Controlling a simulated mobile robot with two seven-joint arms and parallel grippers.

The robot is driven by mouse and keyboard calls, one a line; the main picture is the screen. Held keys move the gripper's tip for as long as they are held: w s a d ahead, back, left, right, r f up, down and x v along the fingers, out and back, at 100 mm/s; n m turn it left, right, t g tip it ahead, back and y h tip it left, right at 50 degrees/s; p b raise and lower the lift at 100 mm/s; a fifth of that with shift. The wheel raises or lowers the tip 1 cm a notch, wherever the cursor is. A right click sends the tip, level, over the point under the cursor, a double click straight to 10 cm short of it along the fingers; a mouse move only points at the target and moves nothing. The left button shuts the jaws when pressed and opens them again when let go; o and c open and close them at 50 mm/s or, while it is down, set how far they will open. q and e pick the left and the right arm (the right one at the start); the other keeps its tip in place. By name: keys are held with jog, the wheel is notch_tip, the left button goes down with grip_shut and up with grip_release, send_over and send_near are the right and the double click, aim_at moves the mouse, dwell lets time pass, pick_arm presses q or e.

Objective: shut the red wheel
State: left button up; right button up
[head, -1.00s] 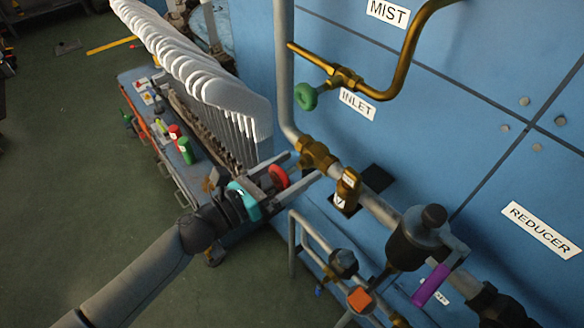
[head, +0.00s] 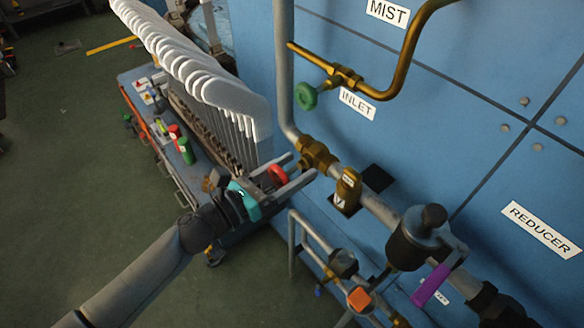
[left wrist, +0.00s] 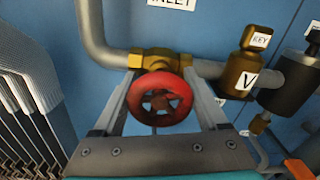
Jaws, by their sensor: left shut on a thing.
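The red wheel (head: 277,174) sits on the front of a brass valve (head: 316,155) in the pipe below the INLET label. In the left wrist view the red wheel (left wrist: 159,97) faces me, with the brass valve body (left wrist: 160,59) behind it. My left gripper (head: 297,170) has one finger on each side of the wheel and is shut on its rim. In the left wrist view the two fingers (left wrist: 160,100) flank the wheel at left and right. My right gripper is not in view.
A green wheel (head: 306,96) is on the upper brass pipe. A brass V-marked part (head: 346,190) and a dark reducer body (head: 415,240) with a purple lever (head: 431,286) lie right along the pipe.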

pick_arm(q)
jog(key=shift+m, duration=0.3)
jog(key=m+b, duration=0.1)
jog(key=m, duration=0.2)
jog(key=shift+f, duration=0.1)
jog(key=shift+m+b, duration=0.55)
jog(key=shift+m, duration=1.15)
jog(key=o, duration=1.3)
jog(key=shift+s, duration=0.1)
jog(key=b+v, duration=0.2)
jog(key=v, duration=1.3)
jog(key=shift+a, duration=0.1)
